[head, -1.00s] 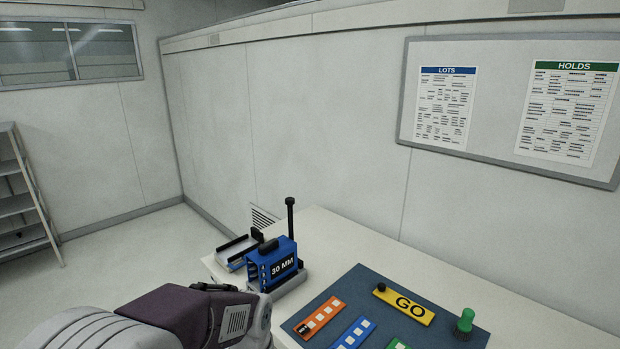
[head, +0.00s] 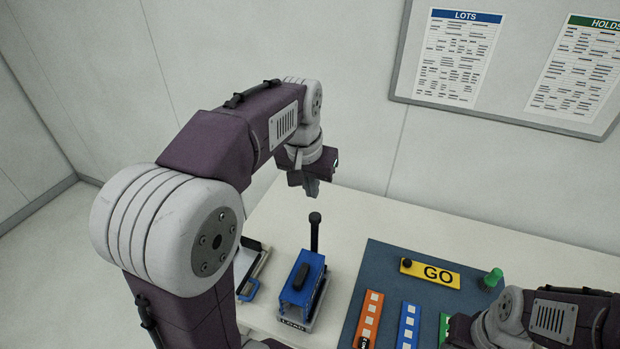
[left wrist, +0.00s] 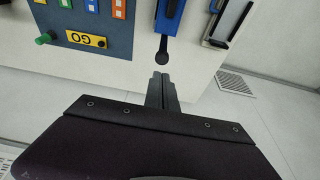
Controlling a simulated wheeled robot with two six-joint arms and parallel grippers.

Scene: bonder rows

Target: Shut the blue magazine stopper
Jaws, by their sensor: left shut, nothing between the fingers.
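The blue magazine (head: 303,278) sits on a base marked "LOAD" on the white table. A black stopper lever (head: 315,235) with a round knob stands upright at its far end. In the left wrist view the knob (left wrist: 162,57) shows just beyond my fingertips, with the blue magazine (left wrist: 170,12) behind it. My left gripper (head: 313,192) is shut and empty, pointing down above the knob and apart from it in the head view. My right arm shows at the lower right, but its gripper is not visible.
A blue-grey mat (head: 385,262) right of the magazine carries a yellow GO plate (head: 432,274), a green knob (head: 493,278) and coloured strips. A tray with black rails (head: 250,275) is left of the magazine, partly hidden by my left arm. The table behind is clear.

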